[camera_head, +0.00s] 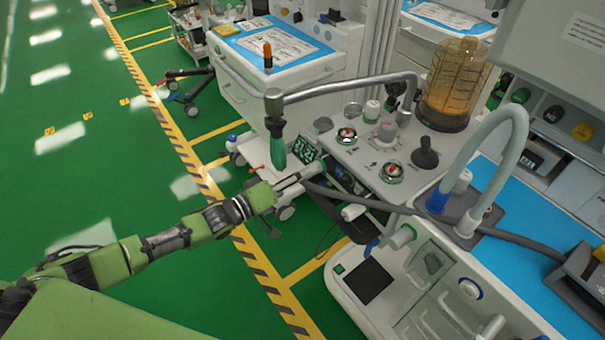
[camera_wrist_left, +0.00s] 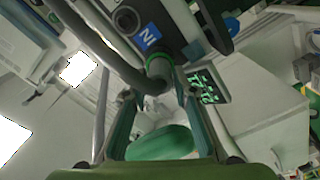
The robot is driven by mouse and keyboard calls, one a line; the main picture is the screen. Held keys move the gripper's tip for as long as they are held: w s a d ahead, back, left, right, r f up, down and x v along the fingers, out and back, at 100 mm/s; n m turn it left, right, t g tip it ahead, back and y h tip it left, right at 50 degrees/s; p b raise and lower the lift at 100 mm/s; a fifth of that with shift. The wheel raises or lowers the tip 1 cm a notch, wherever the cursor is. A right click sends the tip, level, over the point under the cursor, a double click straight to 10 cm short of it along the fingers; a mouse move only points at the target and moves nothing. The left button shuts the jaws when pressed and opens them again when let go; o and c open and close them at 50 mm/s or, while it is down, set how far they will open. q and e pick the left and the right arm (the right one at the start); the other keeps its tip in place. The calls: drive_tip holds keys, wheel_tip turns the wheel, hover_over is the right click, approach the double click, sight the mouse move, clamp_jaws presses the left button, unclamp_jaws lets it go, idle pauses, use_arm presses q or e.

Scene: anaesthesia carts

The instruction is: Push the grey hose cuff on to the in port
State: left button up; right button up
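My left gripper (camera_head: 297,180) reaches in from the left to the side of the grey machine. In the left wrist view its two fingers (camera_wrist_left: 157,98) stand apart, with a visible gap. The grey hose cuff (camera_wrist_left: 157,78) is between and just beyond the fingertips; firm contact cannot be made out. A green ring (camera_wrist_left: 158,62) is at the cuff's far end, beside a blue label (camera_wrist_left: 147,37). Whether the cuff is fully seated on a port cannot be told. A dark grey hose (camera_head: 375,204) runs from near the fingertips to the right. My right gripper is not in view.
A metal arm with a green bag (camera_head: 277,148) hangs just above my left gripper. A lit green display (camera_head: 304,150) is close behind. Another port with a green ring (camera_head: 403,237) is lower right. Open green floor (camera_head: 90,170) is on the left.

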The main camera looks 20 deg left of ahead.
use_arm(q)
drive_tip(key=shift+o, duration=0.9)
drive_tip(key=v, duration=0.8)
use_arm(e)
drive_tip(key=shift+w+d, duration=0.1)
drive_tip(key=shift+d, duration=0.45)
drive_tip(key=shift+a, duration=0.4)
